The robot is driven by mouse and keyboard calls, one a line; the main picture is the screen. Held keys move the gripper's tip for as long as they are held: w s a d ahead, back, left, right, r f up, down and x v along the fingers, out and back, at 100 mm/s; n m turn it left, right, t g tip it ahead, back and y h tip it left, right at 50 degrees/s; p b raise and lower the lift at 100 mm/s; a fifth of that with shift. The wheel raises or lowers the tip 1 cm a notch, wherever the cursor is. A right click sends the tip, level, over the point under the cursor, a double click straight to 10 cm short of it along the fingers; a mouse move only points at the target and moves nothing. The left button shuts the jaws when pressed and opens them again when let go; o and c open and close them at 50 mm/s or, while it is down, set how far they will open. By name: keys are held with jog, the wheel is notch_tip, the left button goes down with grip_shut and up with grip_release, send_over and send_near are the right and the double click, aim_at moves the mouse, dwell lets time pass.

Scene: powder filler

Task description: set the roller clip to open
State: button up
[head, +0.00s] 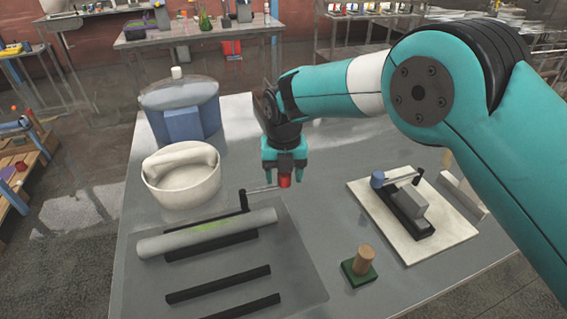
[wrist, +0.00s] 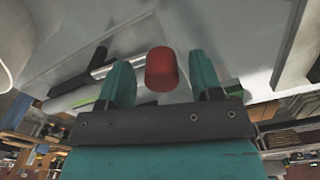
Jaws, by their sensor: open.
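A grey roller (head: 207,233) with a green patch lies in a black holder on the table. At its far end is the clip: a black upright (head: 243,200) with a thin metal lever (head: 262,189) running right to a red knob (head: 285,182). My gripper (head: 284,177) points down over the knob, open, one finger on each side. In the wrist view the red knob (wrist: 161,70) stands between the fingers, with visible gaps to both. The lever (wrist: 104,69) runs left from it to the black upright (wrist: 97,58). The lever lies roughly level.
A white board (head: 440,232) at right carries a black clamp with a blue knob (head: 377,178). A wooden peg on a green base (head: 361,267) stands at the front. A white tub (head: 180,178) and a blue-grey vessel (head: 180,105) are at left. Black bars (head: 218,285) lie in front.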

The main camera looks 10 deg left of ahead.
notch_tip(320, 180, up, 17)
jog(key=b, duration=0.2)
jog(key=shift+r+b, duration=0.2)
jog(key=shift+b, duration=0.1)
jog(key=s+d+r+m+y, duration=0.1)
jog(key=s+d+r+m, duration=0.15)
jog(key=d+m, duration=0.5)
jog(key=s+d+r+m, duration=0.2)
jog(key=s+d+m, duration=0.2)
jog(key=d+m, duration=0.35)
jog(key=s+d+f+m+y, duration=0.1)
jog(key=s+d+f+m, duration=0.1)
jog(key=s+d+m, duration=0.3)
jog(key=s+d+f+m+y, duration=0.2)
jog(key=s+d+m, duration=0.4)
jog(key=s+m, duration=0.6)
jog(key=s+f, duration=0.1)
jog(key=s, duration=0.1)
jog(key=shift+s, duration=0.4)
